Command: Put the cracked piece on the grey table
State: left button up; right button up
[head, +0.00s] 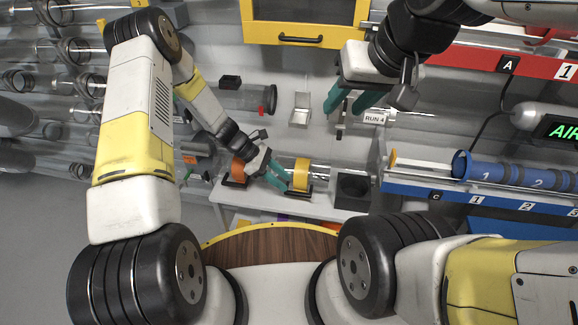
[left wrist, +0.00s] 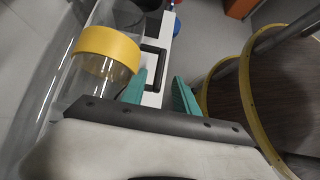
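A clear tube with a yellow band (head: 301,171) sits in a black cradle on a light grey table (head: 318,211) at the wall; it also shows in the left wrist view (left wrist: 107,45). I cannot make out a crack on any piece. My left gripper (head: 279,178) is just left of the yellow band. In the left wrist view its teal fingers (left wrist: 160,95) are apart with nothing clearly held between them. My right gripper (head: 350,102) hangs higher and to the right, by the wall, with its teal fingers apart and empty.
An orange ring (head: 237,167) stands left of my left gripper, and a black box (head: 353,190) is right of the tube. A round wooden table (head: 275,245) with a yellow rim is nearest me. A blue rack (head: 480,194) holds blue tubes at right.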

pick_arm(q)
jog(key=s+a+r+m+t+y, duration=0.1)
jog(key=s+a+r+m, duration=0.15)
jog(key=r, duration=0.65)
jog(key=s+a+r+m+t+y, duration=0.1)
jog(key=a+r+m, duration=0.25)
jog(key=r, duration=0.65)
jog(key=s+a+r+m+t+y, duration=0.15)
jog(key=a+r, duration=0.25)
jog(key=r, duration=0.5)
jog(key=s+a+r+m+t+y, duration=0.1)
jog(key=s+a+r+m+t, duration=0.1)
jog(key=s+a+r+m, duration=0.2)
jog(key=s+a+r+m+t+y, duration=0.2)
jog(key=s+a+r+m+t, duration=0.1)
jog(key=s+r, duration=0.5)
jog(key=s+a+m, duration=0.1)
jog(key=s, duration=0.2)
jog(key=shift+s, duration=0.35)
